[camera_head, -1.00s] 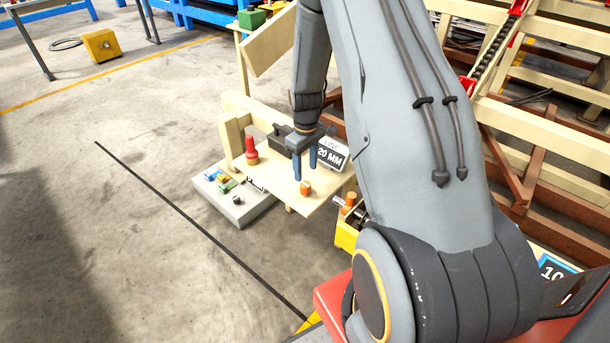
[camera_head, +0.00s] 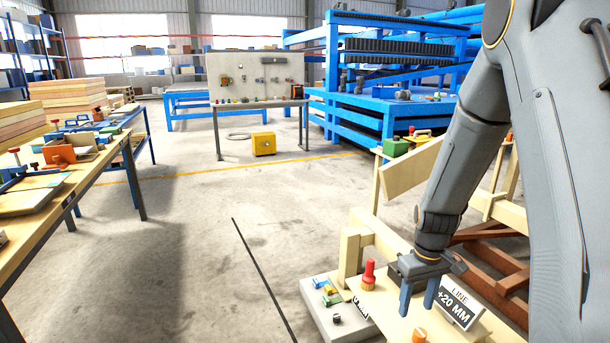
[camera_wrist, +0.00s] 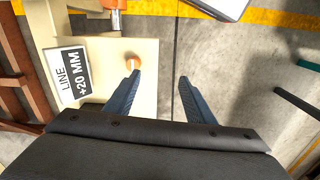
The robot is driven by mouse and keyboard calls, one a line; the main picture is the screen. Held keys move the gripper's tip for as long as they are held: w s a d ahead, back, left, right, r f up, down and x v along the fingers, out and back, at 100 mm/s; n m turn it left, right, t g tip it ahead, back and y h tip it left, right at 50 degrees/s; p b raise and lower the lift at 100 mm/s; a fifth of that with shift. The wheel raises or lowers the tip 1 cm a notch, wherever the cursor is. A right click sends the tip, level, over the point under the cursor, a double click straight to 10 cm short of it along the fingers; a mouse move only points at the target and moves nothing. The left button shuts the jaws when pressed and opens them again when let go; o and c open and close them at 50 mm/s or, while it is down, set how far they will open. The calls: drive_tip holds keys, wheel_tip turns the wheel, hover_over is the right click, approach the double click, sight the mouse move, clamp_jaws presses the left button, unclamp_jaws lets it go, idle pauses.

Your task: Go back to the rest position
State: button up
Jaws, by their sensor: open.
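My gripper (camera_head: 419,302) is open and empty. In the head view it hangs over a small wooden board (camera_head: 378,312), fingers pointing down. In the wrist view my two blue fingers (camera_wrist: 158,95) stand apart with nothing between them. A small orange knob (camera_head: 419,335) sits on the board just below the fingers; it also shows near the left finger in the wrist view (camera_wrist: 132,60). A sign reading "LINE +20 MM" (camera_head: 461,307) stands to the right of the gripper.
A red peg (camera_head: 368,275) stands on the board left of the gripper. A grey slab (camera_head: 318,309) with small coloured parts lies left. A workbench (camera_head: 60,205) stands far left, a yellow box (camera_head: 263,144) farther back. The floor between is clear.

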drive_tip(key=s+a+r+m, duration=0.1)
drive_tip(key=s+a+r, duration=0.4)
drive_tip(key=s, duration=0.4)
drive_tip(key=s+a+r+m, duration=0.1)
drive_tip(key=s+a+r, duration=0.4)
drive_tip(key=s, duration=0.4)
drive_tip(key=shift+r+m, duration=0.4)
drive_tip(key=shift+r, duration=0.2)
